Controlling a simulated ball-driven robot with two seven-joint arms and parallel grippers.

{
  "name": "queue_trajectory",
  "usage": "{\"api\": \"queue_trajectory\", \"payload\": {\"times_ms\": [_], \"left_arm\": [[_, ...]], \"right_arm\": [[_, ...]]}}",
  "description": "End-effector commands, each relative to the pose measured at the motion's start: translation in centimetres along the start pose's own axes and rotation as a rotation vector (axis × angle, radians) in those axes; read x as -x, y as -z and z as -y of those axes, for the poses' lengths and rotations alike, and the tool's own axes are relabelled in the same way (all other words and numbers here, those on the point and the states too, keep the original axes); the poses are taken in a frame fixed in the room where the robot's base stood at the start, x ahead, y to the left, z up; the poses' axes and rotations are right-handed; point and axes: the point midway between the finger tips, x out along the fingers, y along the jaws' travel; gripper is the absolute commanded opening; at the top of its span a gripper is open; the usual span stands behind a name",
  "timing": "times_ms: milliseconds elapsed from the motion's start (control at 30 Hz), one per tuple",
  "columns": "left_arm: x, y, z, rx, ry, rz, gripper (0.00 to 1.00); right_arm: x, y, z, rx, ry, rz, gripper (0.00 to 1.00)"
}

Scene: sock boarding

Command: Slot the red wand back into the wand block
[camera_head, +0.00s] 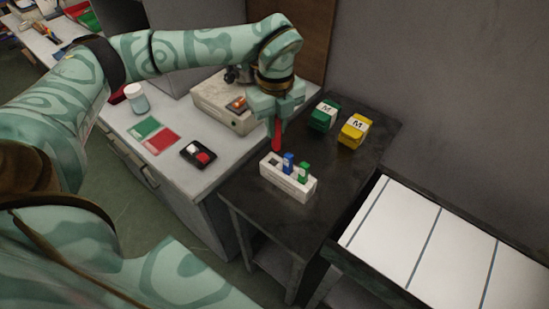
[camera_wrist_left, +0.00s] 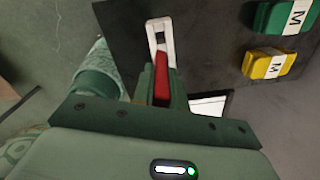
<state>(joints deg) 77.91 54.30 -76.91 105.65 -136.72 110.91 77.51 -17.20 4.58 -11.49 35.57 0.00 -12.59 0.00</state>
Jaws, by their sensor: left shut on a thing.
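My left gripper (camera_head: 277,108) is shut on the red wand (camera_head: 276,135), which hangs down from the fingers. The white wand block (camera_head: 289,184) stands on the dark table; the blue wand (camera_head: 288,162) and green wand (camera_head: 304,172) stand upright in it. A dark, empty slot shows at its left end. The wand's lower tip appears just above that end; I cannot tell the exact gap. In the left wrist view the red wand (camera_wrist_left: 161,80) is between the fingers, with part of the white block (camera_wrist_left: 153,29) beyond it. My right gripper is not in view.
Green (camera_head: 324,115) and yellow (camera_head: 354,131) boxes marked M stand behind the block. A beige machine (camera_head: 222,105) is on the pale bench at left. A white striped surface (camera_head: 440,245) lies at right. The dark table (camera_head: 345,175) is clear right of the block.

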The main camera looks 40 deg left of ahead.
Motion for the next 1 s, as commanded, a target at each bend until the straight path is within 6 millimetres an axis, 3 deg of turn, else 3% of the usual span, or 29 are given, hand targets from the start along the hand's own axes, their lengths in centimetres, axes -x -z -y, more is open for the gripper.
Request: {"api": "queue_trajectory", "payload": {"times_ms": [100, 267, 800, 1000], "left_arm": [[-0.7, -0.7, 0.0, 0.223, -0.007, -0.003, 0.00], [-1.4, -1.1, 0.0, 0.374, -0.011, -0.003, 0.00], [-10.2, -1.0, -0.1, 0.387, -0.015, -0.004, 0.00], [-10.9, -1.1, -0.1, 0.387, -0.009, -0.002, 0.00]], "right_arm": [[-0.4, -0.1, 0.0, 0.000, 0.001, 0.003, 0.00], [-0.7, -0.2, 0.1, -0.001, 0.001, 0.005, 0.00], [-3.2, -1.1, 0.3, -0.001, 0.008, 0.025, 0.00], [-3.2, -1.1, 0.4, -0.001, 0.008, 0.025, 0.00]]}}
